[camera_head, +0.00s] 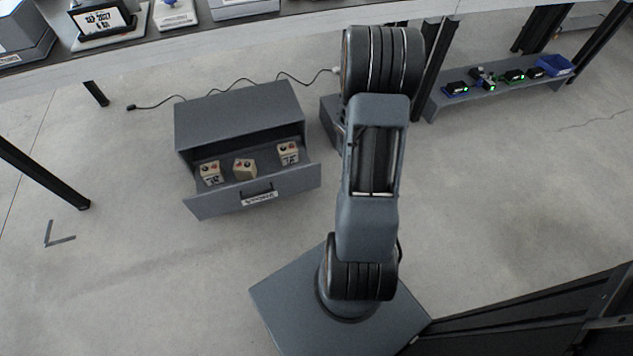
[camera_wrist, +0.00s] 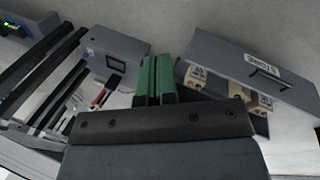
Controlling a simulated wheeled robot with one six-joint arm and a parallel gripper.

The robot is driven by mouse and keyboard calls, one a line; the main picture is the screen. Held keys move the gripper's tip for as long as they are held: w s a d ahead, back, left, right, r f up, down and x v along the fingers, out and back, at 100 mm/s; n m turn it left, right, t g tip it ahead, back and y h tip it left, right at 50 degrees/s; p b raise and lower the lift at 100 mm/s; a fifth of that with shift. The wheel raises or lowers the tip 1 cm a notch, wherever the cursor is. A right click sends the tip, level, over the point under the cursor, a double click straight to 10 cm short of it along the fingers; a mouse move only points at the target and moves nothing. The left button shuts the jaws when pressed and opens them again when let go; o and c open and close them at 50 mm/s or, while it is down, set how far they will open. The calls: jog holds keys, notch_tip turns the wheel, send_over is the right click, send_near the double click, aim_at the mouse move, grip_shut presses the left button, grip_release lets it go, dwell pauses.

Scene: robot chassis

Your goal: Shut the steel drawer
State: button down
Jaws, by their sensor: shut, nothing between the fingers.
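The steel drawer (camera_head: 254,191) is pulled out of a low grey cabinet (camera_head: 238,112) on the floor. Its front has a dark bar handle (camera_head: 257,191) and a white label. Several small cream blocks with red and black tops (camera_head: 245,168) sit inside. In the wrist view the drawer front (camera_wrist: 232,62) with its handle (camera_wrist: 268,76) appears tilted at the upper right. My gripper (camera_wrist: 157,62) shows green fingers together and empty, left of the drawer front and apart from it in the picture. In the head view my gripper is hidden behind my arm.
A workbench (camera_head: 130,58) with devices runs along the top of the head view. A low shelf (camera_head: 490,92) with small lit devices and a blue bin (camera_head: 555,65) stands at the right. A black cable lies behind the cabinet. The floor before the drawer is clear.

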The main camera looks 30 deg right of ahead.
jog(key=w+d+f+n+t+y+b, duration=0.1)
jog(key=d+f+n+b, duration=0.1)
jog(key=f, duration=0.6)
jog(key=w+d+f+n+t+b, duration=0.1)
jog(key=f+n+b, duration=0.1)
jog(key=f, duration=0.5)
jog(key=n+t+y+b, duration=0.4)
jog(key=n+y+b, duration=0.2)
jog(key=n, duration=0.2)
send_near(311, 169)
jog(key=shift+x, duration=2.7)
jog(key=shift+a, duration=0.1)
